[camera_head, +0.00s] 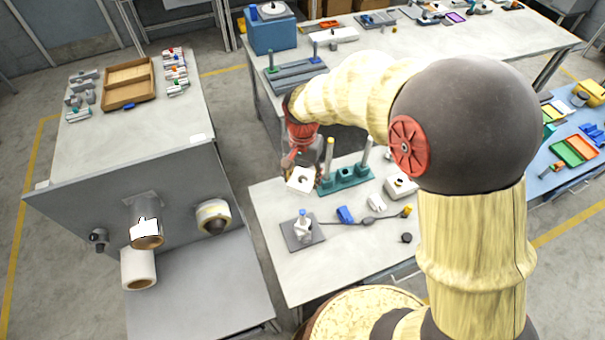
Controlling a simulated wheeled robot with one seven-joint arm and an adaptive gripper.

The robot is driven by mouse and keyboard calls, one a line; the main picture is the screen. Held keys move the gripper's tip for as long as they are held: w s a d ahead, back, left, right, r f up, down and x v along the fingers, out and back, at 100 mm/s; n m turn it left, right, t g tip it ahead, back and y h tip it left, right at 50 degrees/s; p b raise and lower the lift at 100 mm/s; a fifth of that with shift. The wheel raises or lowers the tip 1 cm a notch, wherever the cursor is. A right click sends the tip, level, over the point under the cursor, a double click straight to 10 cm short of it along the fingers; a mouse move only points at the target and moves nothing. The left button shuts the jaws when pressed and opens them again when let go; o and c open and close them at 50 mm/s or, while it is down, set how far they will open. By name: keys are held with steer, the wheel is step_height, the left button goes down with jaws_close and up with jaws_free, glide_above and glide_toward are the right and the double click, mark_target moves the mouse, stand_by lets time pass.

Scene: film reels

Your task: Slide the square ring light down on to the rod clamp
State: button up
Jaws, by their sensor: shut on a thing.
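The square ring light (300,180) is a small white square frame with a dark opening. My gripper (306,168) is shut on it at its upper edge and holds it tilted above the near table. Below it stands a small pale upright piece with a blue-grey top, seemingly the rod clamp (303,229), on a dark grey base plate (289,241). The ring light is apart from this piece and above it in the picture. The fingertips are small and partly hidden by the wrist and the light.
A teal rack (346,179) with upright rods stands just right of the ring light. A white block (400,187), a blue piece (345,214) and a cable lie on the near table (285,278). A grey panel with reels (138,268) stands left.

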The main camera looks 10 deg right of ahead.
steer(key=b, duration=0.4)
glide_above(302, 211)
step_height(302, 211, down, 7)
steer(key=shift+r, duration=0.2)
steer(key=shift+s+f, duration=0.1)
steer(key=shift+f, duration=0.05)
steer(key=shift+f+b, duration=1.4)
steer(key=shift+f, duration=1)
steer(key=shift+f+b, duration=1.5)
steer(key=shift+f, duration=1)
steer(key=shift+f+b, duration=1.45)
steer(key=shift+f, duration=1)
steer(key=shift+f, duration=0.2)
steer(key=shift+f+b, duration=1.5)
steer(key=shift+f, duration=0.85)
